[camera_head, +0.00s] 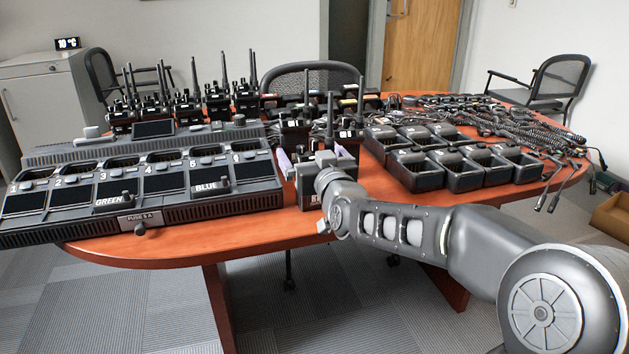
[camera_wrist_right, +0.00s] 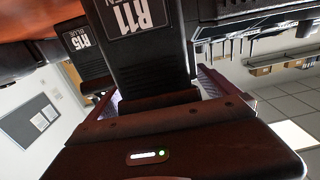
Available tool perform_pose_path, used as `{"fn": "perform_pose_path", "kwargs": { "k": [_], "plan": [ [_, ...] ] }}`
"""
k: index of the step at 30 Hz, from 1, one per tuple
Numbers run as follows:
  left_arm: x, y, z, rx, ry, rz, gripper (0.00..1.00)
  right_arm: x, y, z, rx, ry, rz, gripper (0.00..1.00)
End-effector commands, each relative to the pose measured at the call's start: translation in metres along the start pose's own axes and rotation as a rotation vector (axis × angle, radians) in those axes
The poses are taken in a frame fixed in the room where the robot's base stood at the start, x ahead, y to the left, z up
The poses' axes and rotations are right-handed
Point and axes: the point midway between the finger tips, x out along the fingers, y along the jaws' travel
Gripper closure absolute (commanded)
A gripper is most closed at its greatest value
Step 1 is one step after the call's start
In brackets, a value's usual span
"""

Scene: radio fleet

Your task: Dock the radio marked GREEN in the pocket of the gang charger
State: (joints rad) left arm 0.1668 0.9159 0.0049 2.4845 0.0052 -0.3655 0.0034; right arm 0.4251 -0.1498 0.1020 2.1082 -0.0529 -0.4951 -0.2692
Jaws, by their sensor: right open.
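The gang charger (camera_head: 140,185) stands at the left of the table, with a row of numbered pockets and GREEN and BLUE labels on its front. A dark radio marked R11, its colour word partly cut off and ending in "EN" (camera_wrist_right: 140,50), is close in the right wrist view. My right gripper (camera_head: 305,162) is at the radios right of the charger; in the wrist view its open fingers (camera_wrist_right: 160,95) lie on either side of the R11 radio. Whether they touch it is unclear. A radio marked R15 BLUE (camera_wrist_right: 82,45) is beside it. My left gripper is not in view.
Several radios with antennas (camera_head: 185,105) stand behind the charger. Several single charger cups (camera_head: 465,165) and a heap of coiled cords (camera_head: 500,120) cover the table's right side. A narrow strip of bare table (camera_head: 235,225) runs along the front edge.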

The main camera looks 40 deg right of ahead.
Motion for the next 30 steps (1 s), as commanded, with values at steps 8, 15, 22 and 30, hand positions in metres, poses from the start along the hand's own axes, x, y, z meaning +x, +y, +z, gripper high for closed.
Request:
{"fn": "perform_pose_path", "kwargs": {
  "k": [8, 15, 22, 30],
  "plan": [
    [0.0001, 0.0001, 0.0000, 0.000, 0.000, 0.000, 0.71, 0.0015, 0.0000, -0.0006, 0.000, 0.001, 0.000, 0.02],
    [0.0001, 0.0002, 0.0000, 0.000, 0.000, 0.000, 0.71, 0.0013, 0.0000, -0.0006, 0.000, 0.001, 0.000, 0.02],
    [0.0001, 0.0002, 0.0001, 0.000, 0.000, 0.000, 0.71, 0.0013, 0.0000, -0.0006, 0.000, 0.001, 0.000, 0.12],
    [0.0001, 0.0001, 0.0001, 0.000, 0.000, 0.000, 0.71, 0.0013, 0.0000, -0.0006, 0.000, 0.001, 0.000, 0.35]
  ]
}}
